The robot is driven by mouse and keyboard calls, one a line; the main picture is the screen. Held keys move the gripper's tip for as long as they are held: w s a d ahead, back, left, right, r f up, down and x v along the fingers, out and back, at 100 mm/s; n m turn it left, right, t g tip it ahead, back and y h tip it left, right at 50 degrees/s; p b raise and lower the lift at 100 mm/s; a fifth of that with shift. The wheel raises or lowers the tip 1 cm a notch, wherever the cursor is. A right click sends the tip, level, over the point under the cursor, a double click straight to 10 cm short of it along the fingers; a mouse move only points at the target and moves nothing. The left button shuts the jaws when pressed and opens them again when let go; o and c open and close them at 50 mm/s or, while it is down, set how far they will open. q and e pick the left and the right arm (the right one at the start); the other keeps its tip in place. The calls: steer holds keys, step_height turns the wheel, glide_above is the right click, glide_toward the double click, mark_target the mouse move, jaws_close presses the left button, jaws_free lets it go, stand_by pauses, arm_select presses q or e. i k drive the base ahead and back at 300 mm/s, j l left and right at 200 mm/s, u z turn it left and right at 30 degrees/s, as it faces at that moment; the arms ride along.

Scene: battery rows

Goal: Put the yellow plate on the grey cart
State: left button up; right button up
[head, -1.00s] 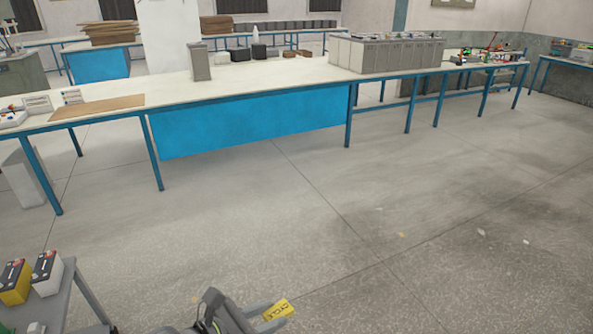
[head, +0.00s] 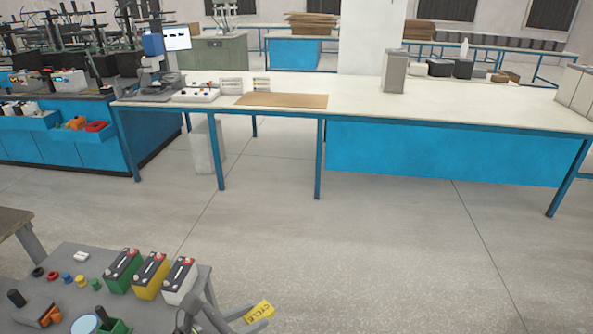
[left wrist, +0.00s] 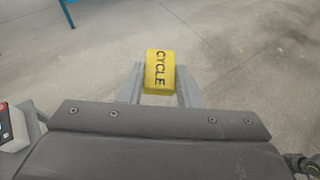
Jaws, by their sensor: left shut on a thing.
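My left gripper (head: 251,320) is shut on the yellow plate (head: 259,311), which bears the dark word CYCLE. In the left wrist view the plate (left wrist: 160,71) sits between the two grey fingers, held above the bare floor. A grey cart (head: 190,247) stands at the lower left in the head view, just left of the gripper. On its top are a green, a yellow and a white battery and several small coloured parts. The plate is beyond the cart's right edge, not over it. My right gripper does not show.
A long white table (head: 455,100) with blue legs stands across the room, with a brown mat (head: 282,100) on it. A blue bench (head: 75,147) with bins is at the left. A brown surface (head: 12,221) is left of the cart. The floor between is clear.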

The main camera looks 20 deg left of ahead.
mark_target(73, 306)
steer(key=i+u, duration=0.2)
steer(key=i, duration=1.2)
steer(key=i+u, duration=0.35)
steer(key=i+l+u, duration=0.15)
steer(key=i+u, duration=0.2)
steer(key=i+l+u, duration=0.35)
steer(key=i, duration=0.15)
steer(key=i+u, duration=0.15)
steer(key=u, duration=0.25)
steer(key=i+u, duration=0.15)
steer(key=u, duration=0.25)
steer(key=i+u, duration=0.15)
steer(key=u, duration=0.2)
steer(key=i+l+u, duration=0.1)
steer(key=u, duration=0.3)
steer(key=i+l+u, duration=0.15)
steer(key=u, duration=0.2)
steer(key=i+l+u, duration=0.25)
steer(key=u, duration=0.15)
steer(key=i, duration=0.1)
